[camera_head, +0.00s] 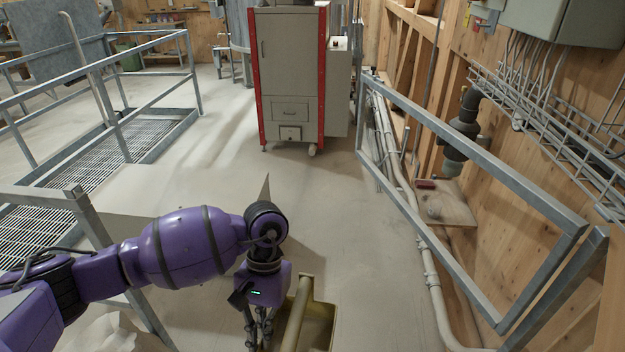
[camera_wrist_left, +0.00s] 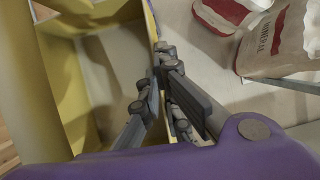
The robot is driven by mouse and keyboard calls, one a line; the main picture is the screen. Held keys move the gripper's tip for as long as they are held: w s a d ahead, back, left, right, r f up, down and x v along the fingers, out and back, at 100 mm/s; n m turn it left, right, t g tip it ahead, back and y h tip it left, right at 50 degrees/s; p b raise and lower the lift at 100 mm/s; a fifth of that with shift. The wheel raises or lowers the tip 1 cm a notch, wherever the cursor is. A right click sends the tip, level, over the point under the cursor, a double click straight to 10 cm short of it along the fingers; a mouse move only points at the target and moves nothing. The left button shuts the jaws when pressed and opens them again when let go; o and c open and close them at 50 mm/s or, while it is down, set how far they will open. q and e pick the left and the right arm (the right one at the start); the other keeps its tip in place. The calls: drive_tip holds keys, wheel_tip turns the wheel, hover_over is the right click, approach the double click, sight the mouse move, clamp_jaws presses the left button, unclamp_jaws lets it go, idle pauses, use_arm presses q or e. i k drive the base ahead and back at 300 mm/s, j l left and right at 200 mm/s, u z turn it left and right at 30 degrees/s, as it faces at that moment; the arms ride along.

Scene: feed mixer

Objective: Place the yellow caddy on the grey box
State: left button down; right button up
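The yellow caddy (camera_head: 318,325) is at the bottom centre of the head view, cut off by the frame edge. In the left wrist view its open inside and yellow wall (camera_wrist_left: 78,75) fill the left half. My left gripper (camera_head: 258,335) points down at the caddy's left side; in the wrist view its fingers (camera_wrist_left: 163,80) are close together on either side of the caddy's wall edge and appear closed on it. A pale grey flat shape (camera_head: 150,185) behind my left arm may be the grey box; my arm hides part of it. My right gripper is not in view.
Paper bags (camera_wrist_left: 275,45) lie beside the caddy in the wrist view. A metal railing (camera_head: 480,165) and pipes run along the right wall. A grey cabinet with red edges (camera_head: 290,75) stands at the back. A railed grating (camera_head: 95,160) is at left. The middle floor is clear.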

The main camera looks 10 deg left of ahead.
sight(220, 193)
drive_tip(key=i+l+u, duration=0.1)
drive_tip(key=i+u, duration=0.35)
drive_tip(key=i, duration=0.85)
drive_tip(key=i+u, duration=0.15)
drive_tip(key=i, duration=0.55)
drive_tip(key=i+l+u, duration=0.15)
drive_tip(key=i, duration=0.5)
drive_tip(key=i+l+u, duration=0.1)
drive_tip(key=i+u, duration=0.25)
drive_tip(key=i+l+u, duration=0.35)
drive_tip(key=i, duration=0.15)
drive_tip(key=j, duration=0.1)
